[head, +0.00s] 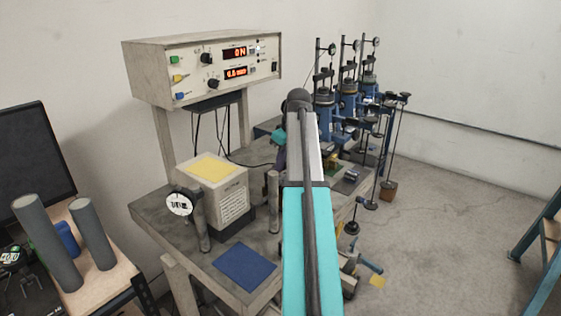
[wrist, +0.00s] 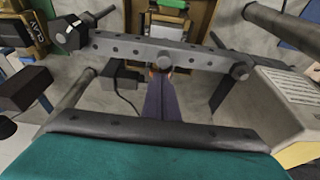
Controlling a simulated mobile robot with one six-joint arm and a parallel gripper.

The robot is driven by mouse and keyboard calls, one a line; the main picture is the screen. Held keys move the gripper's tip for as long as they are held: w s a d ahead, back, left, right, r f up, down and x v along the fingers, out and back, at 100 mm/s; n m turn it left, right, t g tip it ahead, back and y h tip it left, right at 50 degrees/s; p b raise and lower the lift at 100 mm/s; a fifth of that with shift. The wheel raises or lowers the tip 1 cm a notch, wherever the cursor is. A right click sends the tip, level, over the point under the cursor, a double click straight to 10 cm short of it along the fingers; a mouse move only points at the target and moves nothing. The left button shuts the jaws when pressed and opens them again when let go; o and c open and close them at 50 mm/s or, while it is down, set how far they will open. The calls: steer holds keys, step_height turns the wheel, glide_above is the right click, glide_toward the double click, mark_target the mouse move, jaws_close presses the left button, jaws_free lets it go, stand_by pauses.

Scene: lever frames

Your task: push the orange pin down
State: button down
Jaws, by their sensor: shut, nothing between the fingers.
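In the wrist view, my gripper (wrist: 163,79) shows as a dark, narrow shape in the middle, pointing away toward a grey bar with holes (wrist: 130,47). Its fingers look shut and hold nothing. A small orange-red patch (wrist: 151,73) shows at the tips, just under the bar. It is mostly hidden, and I cannot tell whether it is the orange pin or whether the tips touch it. In the head view, my arm covers my gripper, and no orange pin can be made out.
A box with a yellow top (head: 212,168) and a blue mat (head: 243,266) are on the bench left of my arm. A readout unit (head: 205,68) stands above. Lever frames (head: 348,95) with hanging rods stand behind. Floor on the right (head: 450,210) is clear.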

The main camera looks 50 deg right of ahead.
step_height(320, 180, down, 2)
steer(key=shift+s+f+b, duration=0.15)
steer(key=shift+f+b, duration=0.05)
steer(key=shift+b, duration=0.1)
steer(key=shift+s+a+f, duration=0.15)
steer(key=shift+f, duration=0.15)
steer(key=shift+r+p, duration=0.55)
steer(key=shift+r, duration=0.2)
steer(key=r+p, duration=0.2)
steer(key=r, duration=0.2)
steer(key=shift+w, duration=0.2)
steer(key=b+v, duration=0.2)
steer(key=v, duration=0.8)
